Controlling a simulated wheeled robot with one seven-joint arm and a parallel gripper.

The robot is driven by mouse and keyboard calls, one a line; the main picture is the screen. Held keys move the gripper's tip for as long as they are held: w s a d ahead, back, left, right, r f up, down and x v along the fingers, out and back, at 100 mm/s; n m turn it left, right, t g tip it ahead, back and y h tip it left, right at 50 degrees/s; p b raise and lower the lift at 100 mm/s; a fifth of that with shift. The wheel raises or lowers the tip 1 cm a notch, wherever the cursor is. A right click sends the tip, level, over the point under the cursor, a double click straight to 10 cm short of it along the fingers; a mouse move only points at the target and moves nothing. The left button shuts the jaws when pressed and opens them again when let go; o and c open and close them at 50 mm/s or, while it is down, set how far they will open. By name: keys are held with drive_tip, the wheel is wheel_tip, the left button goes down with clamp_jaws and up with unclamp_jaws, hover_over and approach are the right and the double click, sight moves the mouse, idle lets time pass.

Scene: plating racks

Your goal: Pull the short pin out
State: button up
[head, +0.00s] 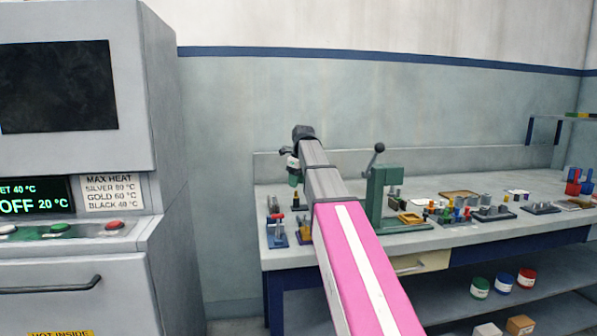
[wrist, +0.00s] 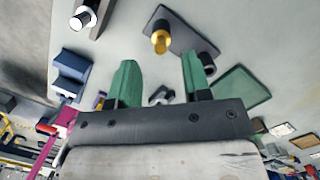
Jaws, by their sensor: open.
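In the wrist view a dark plate (wrist: 184,32) carries a gold-coloured upright pin (wrist: 160,41) and a dark upright pin (wrist: 208,62). I cannot tell for certain which pin is the short one. My gripper (wrist: 158,72) is open, with its two green fingers apart and nothing held between them. The gold pin shows beyond the fingertips, roughly between them; the dark pin shows near the right finger. In the head view my gripper (head: 293,175) is above the bench's left end, partly hidden by my arm.
In the wrist view a silver-topped post (wrist: 82,19) and a blue block (wrist: 70,72) lie left, a green square tray (wrist: 240,90) right. In the head view a green lever press (head: 378,195) stands right of my arm on the bench (head: 350,187). Several small racks crowd further right.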

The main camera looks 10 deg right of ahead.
sight(296, 191)
drive_tip(key=shift+w+a+f, duration=0.1)
drive_tip(key=shift+w+f, duration=0.05)
drive_tip(key=shift+f, duration=1)
drive_tip(key=shift+w+a+f, duration=0.1)
drive_tip(key=shift+f, duration=1.05)
clamp_jaws()
drive_tip(key=c, duration=0.7)
unclamp_jaws()
drive_tip(key=shift+c, duration=0.2)
clamp_jaws()
drive_tip(key=shift+r+n, duration=0.15)
drive_tip(key=shift+n, duration=0.7)
drive_tip(key=shift+r+n, duration=0.15)
drive_tip(key=shift+n, duration=0.7)
drive_tip(key=shift+r, duration=0.2)
drive_tip(key=shift+r, duration=1.85)
